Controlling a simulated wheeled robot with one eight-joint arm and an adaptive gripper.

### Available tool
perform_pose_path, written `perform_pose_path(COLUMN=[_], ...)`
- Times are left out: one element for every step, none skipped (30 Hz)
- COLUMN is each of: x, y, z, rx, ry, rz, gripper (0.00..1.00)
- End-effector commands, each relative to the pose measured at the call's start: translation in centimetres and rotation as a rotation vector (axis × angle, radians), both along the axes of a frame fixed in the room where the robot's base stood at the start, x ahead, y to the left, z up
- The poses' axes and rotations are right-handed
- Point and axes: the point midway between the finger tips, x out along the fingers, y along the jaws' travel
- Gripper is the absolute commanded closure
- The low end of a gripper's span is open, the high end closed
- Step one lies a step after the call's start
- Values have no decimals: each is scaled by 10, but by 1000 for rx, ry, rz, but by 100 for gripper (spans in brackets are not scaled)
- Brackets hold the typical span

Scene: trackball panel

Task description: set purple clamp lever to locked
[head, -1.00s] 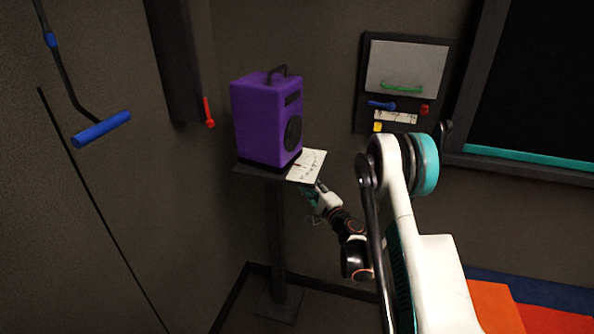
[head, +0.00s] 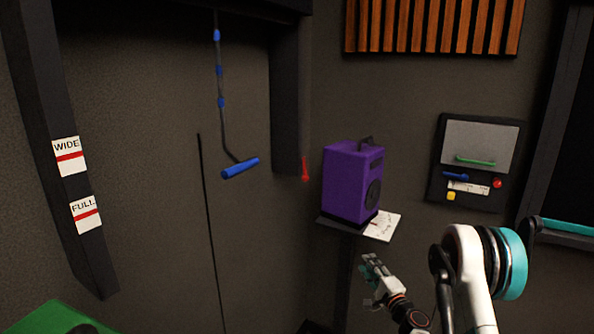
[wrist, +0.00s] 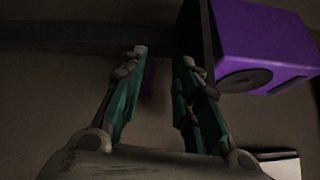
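No purple clamp lever can be made out for certain. In the wrist view, a small dark purple piece (wrist: 150,78) shows between my fingers, partly hidden by the left one; I cannot tell whether it is the lever. A purple speaker-like box (head: 350,183) with a black handle stands on a dark shelf; it also shows at the upper right of the wrist view (wrist: 262,45). My gripper (head: 371,265) is below the shelf's front right edge in the head view. In the wrist view my gripper (wrist: 164,58) is open, fingers apart, with nothing visibly held.
A paper (head: 383,226) lies on the shelf beside the box. A wall panel (head: 436,185) with a green handle and coloured knobs is at right. A blue pull handle (head: 240,168) hangs at left, with a red lever (head: 305,170) near it. A green object (head: 50,325) is at lower left.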

Motion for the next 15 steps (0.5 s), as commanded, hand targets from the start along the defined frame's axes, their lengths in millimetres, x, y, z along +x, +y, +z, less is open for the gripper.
perform_pose_path(x=[0, 0, 1, 1, 1, 1, 1, 1, 1, 0, 0, 0, 0, -1, -2], y=[1, 2, 3, 4, 6, 7, 9, 10, 12, 13, 15, 17, 19, 21, 24], z=[3, 6, 8, 11, 13, 17, 19, 22, 26, 29, 33, 38, 42, 46, 52], rx=[-9, -15, -23, -28, -35, -46, -52, -59, -72, -81, -90, -105, -115, -127, -143], ry=[2, 2, 4, 4, 6, 8, 8, 10, 12, 13, 16, 18, 19, 22, 25], rz=[3, 5, 8, 11, 13, 18, 19, 23, 27, 30, 34, 39, 44, 48, 55], gripper=[70, 70, 70, 70, 70, 70, 70, 70, 70, 70, 70, 70, 70, 70, 70])
